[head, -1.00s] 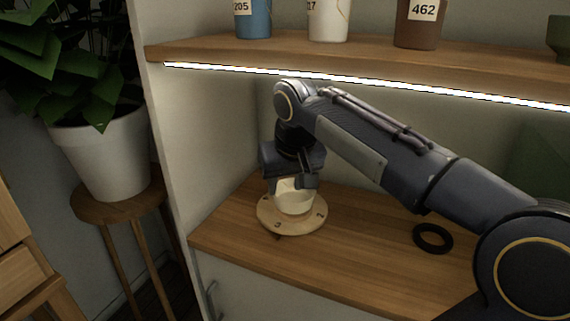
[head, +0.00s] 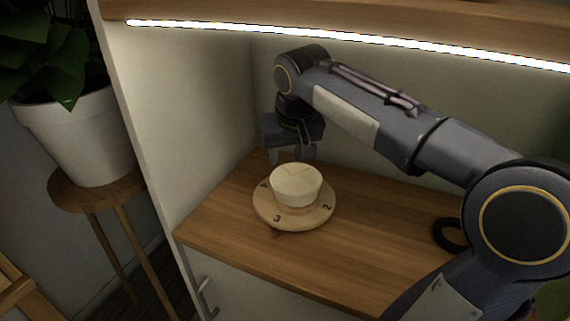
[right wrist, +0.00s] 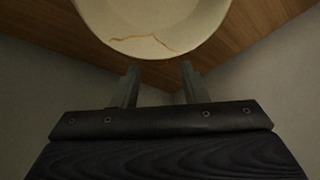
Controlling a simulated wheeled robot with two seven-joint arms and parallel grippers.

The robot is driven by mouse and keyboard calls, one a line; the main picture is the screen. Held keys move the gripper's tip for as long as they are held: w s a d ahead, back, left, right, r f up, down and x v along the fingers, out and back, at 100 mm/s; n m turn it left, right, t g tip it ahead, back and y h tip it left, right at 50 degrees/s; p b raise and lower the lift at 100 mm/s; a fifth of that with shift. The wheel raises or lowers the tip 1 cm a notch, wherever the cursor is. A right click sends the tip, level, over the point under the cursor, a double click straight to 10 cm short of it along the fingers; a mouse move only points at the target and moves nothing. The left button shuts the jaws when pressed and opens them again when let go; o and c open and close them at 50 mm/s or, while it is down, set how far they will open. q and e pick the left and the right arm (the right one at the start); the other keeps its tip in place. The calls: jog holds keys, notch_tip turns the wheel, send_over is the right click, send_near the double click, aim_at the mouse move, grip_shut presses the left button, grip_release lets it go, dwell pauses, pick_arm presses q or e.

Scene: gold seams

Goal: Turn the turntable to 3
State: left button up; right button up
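The round wooden turntable (head: 300,221) lies on the cabinet's wooden top. Its rim carries a 3 at the front, slightly left of centre, and a 2 at the right. A further mark at the left is too small to read. A small dark mark on the wood shows just in front of the 3. A cream bowl (head: 296,188) stands on the turntable; the right wrist view shows a gold seam on this bowl (right wrist: 150,48). My right gripper (head: 289,158) is behind the bowl, its fingers open and empty in the right wrist view (right wrist: 159,78). My left gripper is out of view.
A black ring (head: 447,234) lies to the right on the wooden top (head: 380,235), partly hidden by my right arm. A lit shelf (head: 350,18) hangs above. The cabinet's side wall (head: 190,110) is at the left; a potted plant (head: 85,135) on a stool stands beyond it.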

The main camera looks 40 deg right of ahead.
jog(key=shift+b+x, duration=0.4)
jog(key=shift+x, duration=1.1)
grip_shut()
jog(key=shift+r, duration=0.1)
